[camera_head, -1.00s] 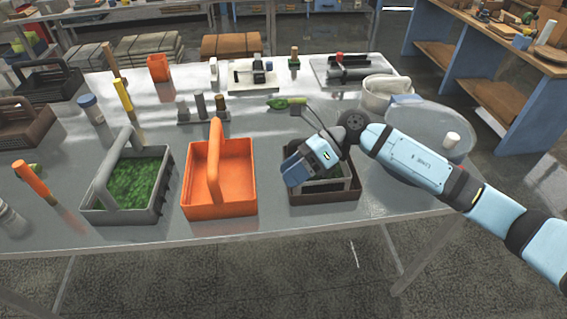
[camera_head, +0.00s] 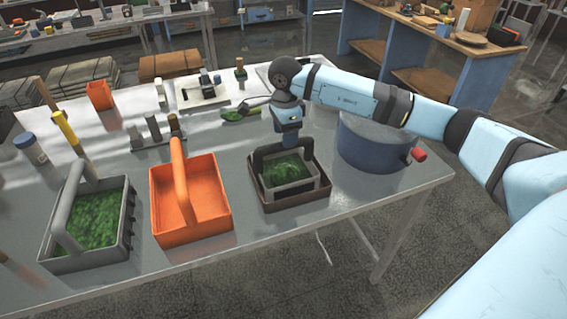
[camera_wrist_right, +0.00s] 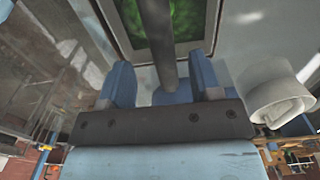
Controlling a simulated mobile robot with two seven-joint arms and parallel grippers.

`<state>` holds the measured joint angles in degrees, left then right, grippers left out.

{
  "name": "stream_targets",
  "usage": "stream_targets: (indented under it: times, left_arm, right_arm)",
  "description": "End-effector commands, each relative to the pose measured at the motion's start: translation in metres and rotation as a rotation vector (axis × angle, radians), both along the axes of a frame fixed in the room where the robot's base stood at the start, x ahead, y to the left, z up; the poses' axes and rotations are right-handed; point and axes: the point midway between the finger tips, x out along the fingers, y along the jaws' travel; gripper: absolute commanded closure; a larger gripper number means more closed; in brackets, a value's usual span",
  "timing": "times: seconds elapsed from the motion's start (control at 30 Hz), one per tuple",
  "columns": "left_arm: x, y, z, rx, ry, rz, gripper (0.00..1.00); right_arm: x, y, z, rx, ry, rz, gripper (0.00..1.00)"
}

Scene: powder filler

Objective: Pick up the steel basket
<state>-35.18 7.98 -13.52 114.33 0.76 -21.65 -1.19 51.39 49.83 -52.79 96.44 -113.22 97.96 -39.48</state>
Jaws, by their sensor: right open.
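A grey metal-looking basket (camera_head: 292,187) with green contents and a dark handle sits inside a brown tray (camera_head: 265,203) at the table's front right; it looks like the steel one. My right gripper (camera_head: 289,141) points down at the handle from above. In the right wrist view, its two blue fingers (camera_wrist_right: 161,82) stand open on either side of the handle bar (camera_wrist_right: 157,32). The basket's green contents (camera_wrist_right: 181,22) show beyond the bar. I cannot tell whether a finger touches the handle. My left gripper is not in view.
An orange basket (camera_head: 208,221) and a grey basket (camera_head: 124,235) with green contents stand to the left. A blue-grey round container (camera_head: 365,150) stands close on the right. A green scoop-like item (camera_head: 236,116) lies behind. The table's front edge is near.

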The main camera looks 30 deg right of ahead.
Motion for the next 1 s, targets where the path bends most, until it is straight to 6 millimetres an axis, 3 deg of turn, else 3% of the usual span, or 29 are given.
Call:
stream_targets:
  times: [0.27,0.57,0.8,1.0]
  left_arm:
    - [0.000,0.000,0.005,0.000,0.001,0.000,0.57]
    - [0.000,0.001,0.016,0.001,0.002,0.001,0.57]
    - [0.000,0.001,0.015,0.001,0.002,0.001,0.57]
    - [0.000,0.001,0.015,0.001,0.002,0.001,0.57]
  right_arm:
    - [0.000,0.000,-0.017,0.002,0.003,0.000,0.42]
    - [0.002,0.000,-0.058,0.002,0.003,0.000,0.42]
    - [0.003,0.000,-0.062,0.001,0.000,0.000,0.42]
    - [0.003,0.000,-0.061,0.001,0.000,0.000,0.88]
